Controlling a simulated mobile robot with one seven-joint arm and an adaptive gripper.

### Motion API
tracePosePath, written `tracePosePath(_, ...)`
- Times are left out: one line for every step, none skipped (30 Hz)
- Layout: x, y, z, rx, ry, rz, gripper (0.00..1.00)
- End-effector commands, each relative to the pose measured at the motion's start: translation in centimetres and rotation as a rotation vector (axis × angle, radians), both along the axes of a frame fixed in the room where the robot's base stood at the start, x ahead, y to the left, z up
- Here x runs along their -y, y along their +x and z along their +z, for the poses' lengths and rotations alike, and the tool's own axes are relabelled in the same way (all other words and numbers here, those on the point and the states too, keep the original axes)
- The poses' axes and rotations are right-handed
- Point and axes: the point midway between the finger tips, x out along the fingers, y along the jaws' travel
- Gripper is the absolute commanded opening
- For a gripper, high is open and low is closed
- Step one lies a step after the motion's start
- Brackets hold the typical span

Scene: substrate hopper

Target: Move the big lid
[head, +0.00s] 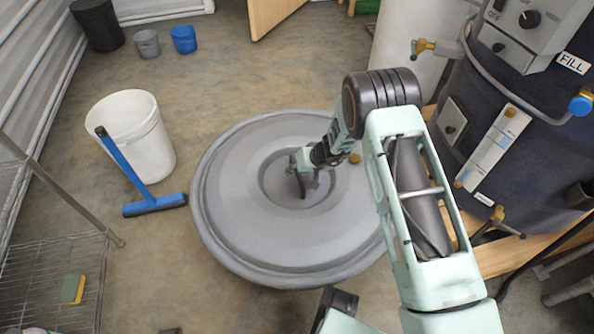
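The big lid (240,215) is a wide, round grey disc with raised rings and a recessed centre. It fills the middle of the head view and looks roughly level. My gripper (303,175) is over the recessed centre, reaching in from the right. A dark upright piece shows at its tip, and I cannot tell whether it is a finger or a handle on the lid. Whether the fingers are closed on anything is too small to see. My arm hides part of the lid's right side, and what lies under the lid is hidden.
A dark tank (500,130) with valves and a "FILL" control box stands at the right on a wooden base. A white bucket (150,150) and a blue squeegee (130,170) are left of the lid. A wire rack (50,270) stands at lower left. Floor behind the lid is open.

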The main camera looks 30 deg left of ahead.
Motion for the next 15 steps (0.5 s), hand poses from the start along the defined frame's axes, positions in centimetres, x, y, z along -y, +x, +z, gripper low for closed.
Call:
tracePosePath(0.0,0.0,0.1,-0.001,-0.001,0.000,0.29)
tracePosePath(0.0,-0.1,0.1,-0.001,0.000,-0.001,0.29)
tracePosePath(0.0,-0.1,0.1,-0.001,-0.001,0.001,0.29)
tracePosePath(0.0,-0.1,0.1,-0.001,-0.001,0.001,0.29)
tracePosePath(0.0,0.0,0.1,0.000,-0.001,0.001,0.29)
tracePosePath(0.1,0.0,0.3,0.000,0.000,-0.001,0.29)
tracePosePath(0.5,0.0,1.0,0.001,0.002,-0.004,0.29)
tracePosePath(0.8,-0.1,1.5,0.000,0.003,-0.004,0.29)
tracePosePath(1.3,-0.2,2.3,0.001,0.002,-0.005,0.29)
tracePosePath(1.5,-0.5,2.7,-0.001,0.002,-0.004,0.29)
tracePosePath(1.6,-0.8,3.1,-0.001,0.003,-0.002,0.29)
tracePosePath(2.0,-1.1,3.7,-0.001,0.001,-0.004,0.29)
tracePosePath(2.2,-1.3,4.1,-0.001,0.002,-0.004,0.29)
tracePosePath(2.4,-1.5,4.5,0.000,0.001,-0.002,0.29)
tracePosePath(2.8,-1.6,5.2,0.001,0.001,-0.003,0.29)
